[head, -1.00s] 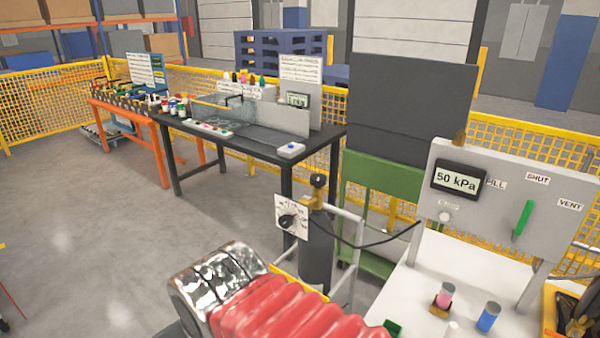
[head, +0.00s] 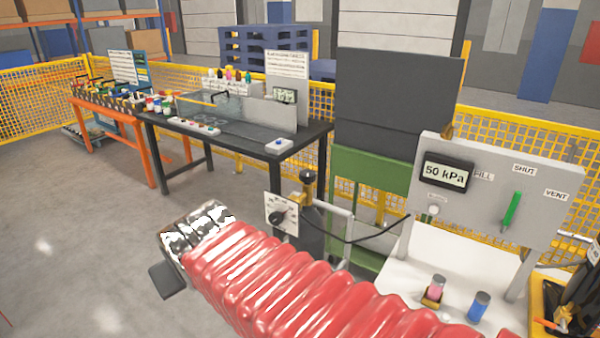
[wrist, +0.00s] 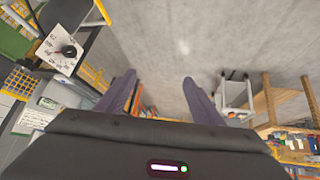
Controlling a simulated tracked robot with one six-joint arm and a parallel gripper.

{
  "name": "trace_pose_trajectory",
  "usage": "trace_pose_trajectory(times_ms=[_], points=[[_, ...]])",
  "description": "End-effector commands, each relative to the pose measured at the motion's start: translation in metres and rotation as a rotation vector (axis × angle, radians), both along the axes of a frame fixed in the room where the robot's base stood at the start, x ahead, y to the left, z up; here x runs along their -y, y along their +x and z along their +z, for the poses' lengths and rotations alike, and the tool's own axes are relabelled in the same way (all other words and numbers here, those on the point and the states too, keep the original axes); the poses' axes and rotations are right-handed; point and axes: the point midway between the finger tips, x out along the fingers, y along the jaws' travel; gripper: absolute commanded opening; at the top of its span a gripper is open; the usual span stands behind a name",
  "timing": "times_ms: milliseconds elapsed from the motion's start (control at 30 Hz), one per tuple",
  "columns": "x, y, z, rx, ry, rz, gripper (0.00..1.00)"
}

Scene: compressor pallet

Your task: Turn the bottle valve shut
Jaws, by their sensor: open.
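A dark gas bottle (head: 312,232) stands upright behind my red-sleeved arm, with a dark top fitting (head: 307,178) and brass-coloured parts. A white dial plate with printed marks (head: 272,204) and a round black knob (head: 279,218) is at its left side. My arm hides the bottle's lower part. In the wrist view the dial plate (wrist: 55,42) and its knob (wrist: 69,51) are at upper left, outside the jaws. My gripper (wrist: 159,84) is open and empty, with bare floor between its fingers. It is apart from the knob.
A black hose (head: 350,240) runs from the bottle towards a grey panel (head: 480,225) reading 50 kPa, with a green lever (head: 511,211). A white rail (head: 345,240) stands beside the bottle. A black workbench (head: 235,135) is behind. Open floor (head: 80,240) lies to the left.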

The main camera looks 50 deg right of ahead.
Motion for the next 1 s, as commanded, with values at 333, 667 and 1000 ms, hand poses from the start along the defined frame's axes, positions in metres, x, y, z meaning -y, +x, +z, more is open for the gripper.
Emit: trace_pose_trajectory(times_ms=[333,667,1000], points=[[0.135,0.093,0.034,0.229,-0.156,-0.153,0.61],[0.259,0.143,0.047,0.420,-0.261,-0.190,0.61],[0.370,0.154,0.029,0.587,-0.291,-0.141,0.61]])
